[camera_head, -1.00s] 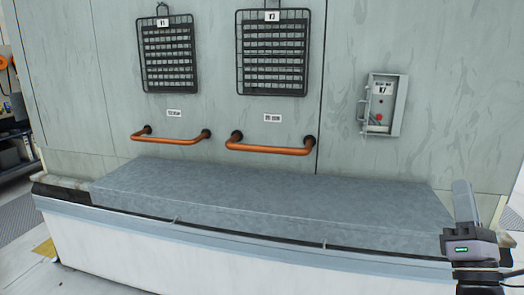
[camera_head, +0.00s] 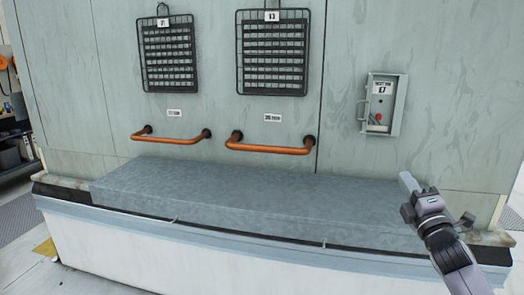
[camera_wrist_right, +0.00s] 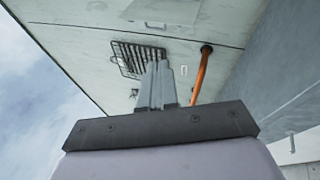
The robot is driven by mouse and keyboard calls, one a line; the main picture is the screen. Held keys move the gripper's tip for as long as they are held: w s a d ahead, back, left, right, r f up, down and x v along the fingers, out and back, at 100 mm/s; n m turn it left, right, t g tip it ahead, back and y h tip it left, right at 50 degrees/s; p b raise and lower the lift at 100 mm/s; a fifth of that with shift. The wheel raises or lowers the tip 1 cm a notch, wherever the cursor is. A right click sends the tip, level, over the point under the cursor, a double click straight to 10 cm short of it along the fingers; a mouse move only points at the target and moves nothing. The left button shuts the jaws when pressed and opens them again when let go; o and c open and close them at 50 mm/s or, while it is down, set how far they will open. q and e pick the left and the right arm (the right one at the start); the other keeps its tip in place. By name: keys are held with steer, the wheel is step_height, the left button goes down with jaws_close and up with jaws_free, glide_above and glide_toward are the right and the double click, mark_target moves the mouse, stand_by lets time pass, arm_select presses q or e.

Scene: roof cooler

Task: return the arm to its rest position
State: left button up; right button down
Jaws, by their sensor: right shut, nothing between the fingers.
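My right gripper (camera_head: 408,182) is at the right of the head view, over the right end of the grey padded ledge (camera_head: 250,196), with its fingers pointing up and to the left. In the right wrist view its two grey fingers (camera_wrist_right: 157,85) lie together, shut with nothing between them. It is clear of the wall box (camera_head: 383,105) above it. My left gripper is not in the head view.
Two black wire racks (camera_head: 169,55) (camera_head: 272,53) hang on the pale wall. Two orange handrails (camera_head: 171,138) (camera_head: 270,148) stick out below them. The space above the ledge's left and middle is free. Shelving (camera_head: 14,130) stands at the far left.

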step_height(320, 180, down, 8)
steer(key=d+m+g+h, duration=0.3)
steer(key=m+g, duration=0.2)
steer(key=m, duration=1.4)
steer(key=s+a+f+g+y, duration=0.1)
steer(key=s+a+f, duration=0.2)
steer(key=s+f, duration=0.25)
steer(key=s+a+f+n+g+y, duration=0.1)
steer(key=s+a+f, duration=0.25)
steer(key=f, duration=0.35)
steer(key=s+a+f+g+y, duration=0.1)
steer(key=s+a+f, duration=0.2)
steer(key=s+f, duration=0.3)
steer(key=s+a+f+g, duration=0.1)
steer(key=s+a+f, duration=0.3)
steer(key=s, duration=0.7)
steer(key=s+a+f+g+y, duration=0.1)
steer(key=s+a+f+g, duration=0.1)
steer(key=s+f, duration=0.4)
steer(key=s+a, duration=0.1)
steer(key=s, duration=0.4)
steer(key=shift+a+m+g, duration=0.3)
steer(key=shift+a, duration=0.05)
